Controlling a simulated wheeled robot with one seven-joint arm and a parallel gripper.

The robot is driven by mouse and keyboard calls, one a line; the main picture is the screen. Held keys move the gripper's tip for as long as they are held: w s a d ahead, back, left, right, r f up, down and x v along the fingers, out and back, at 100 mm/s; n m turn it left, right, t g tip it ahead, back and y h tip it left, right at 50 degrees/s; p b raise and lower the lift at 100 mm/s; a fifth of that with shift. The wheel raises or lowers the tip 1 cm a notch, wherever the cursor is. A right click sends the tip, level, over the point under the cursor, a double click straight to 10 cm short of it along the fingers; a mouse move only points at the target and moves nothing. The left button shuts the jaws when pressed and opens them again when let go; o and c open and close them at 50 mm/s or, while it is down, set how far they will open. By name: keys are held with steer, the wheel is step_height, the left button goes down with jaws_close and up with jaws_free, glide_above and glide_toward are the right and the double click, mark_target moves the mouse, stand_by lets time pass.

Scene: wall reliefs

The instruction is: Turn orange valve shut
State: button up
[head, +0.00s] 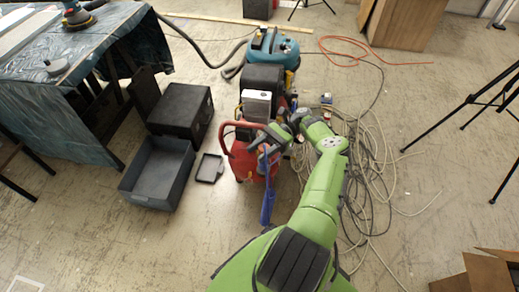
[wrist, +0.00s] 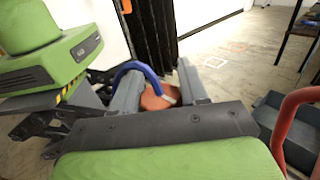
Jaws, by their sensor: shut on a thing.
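The orange valve (wrist: 152,100) shows in the wrist view between the two grey fingers of my gripper (wrist: 160,88). The fingers are closed on it, and the finger bar hides its lower part. A blue curved piece (wrist: 136,65) arches over the left finger beside the valve. In the head view my gripper (head: 270,142) is at the red machine (head: 246,165), at the end of my green arm. The valve cannot be made out there, as my gripper and wrist cover that spot.
A grey open bin (head: 158,175) and a black box (head: 181,108) stand left of the machine. Loose cables (head: 375,175) lie on the floor to the right. A covered table (head: 70,105) is at the left and a black tripod (head: 470,100) at the right.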

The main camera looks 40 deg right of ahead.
steer(key=shift+g, duration=0.3)
steer(key=o, duration=1)
